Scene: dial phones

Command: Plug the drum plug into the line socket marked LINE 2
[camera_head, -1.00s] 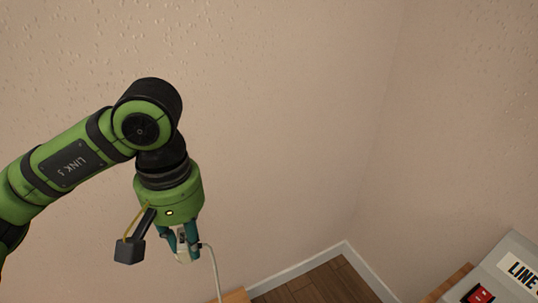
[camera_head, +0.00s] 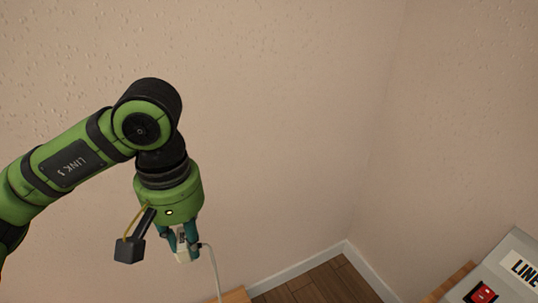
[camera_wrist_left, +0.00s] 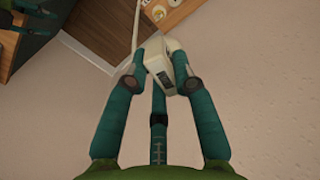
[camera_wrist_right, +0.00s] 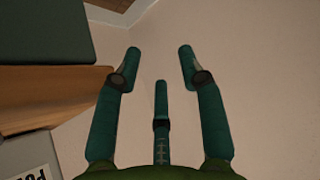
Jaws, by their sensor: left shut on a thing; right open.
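The drum plug (camera_head: 183,257) is a pale, boxy piece with a cord running down from it. My left gripper (camera_head: 182,249) is shut on it, high in front of the wall. In the left wrist view the plug (camera_wrist_left: 160,62) sits between the fingertips (camera_wrist_left: 156,50), with a dark patch on its near face. A grey panel (camera_head: 500,258) at the lower right of the head view bears a label starting LINE (camera_head: 523,269); its number is cut off. A red socket (camera_head: 484,293) shows below the label. My right gripper (camera_wrist_right: 158,60) is open and empty.
In the right wrist view, a wooden edge (camera_wrist_right: 50,92) and a grey face (camera_wrist_right: 20,155) with a partly cut-off label lie at the left. The left wrist view shows a wooden surface (camera_wrist_left: 200,12) with small round items. Open space separates plug and panel.

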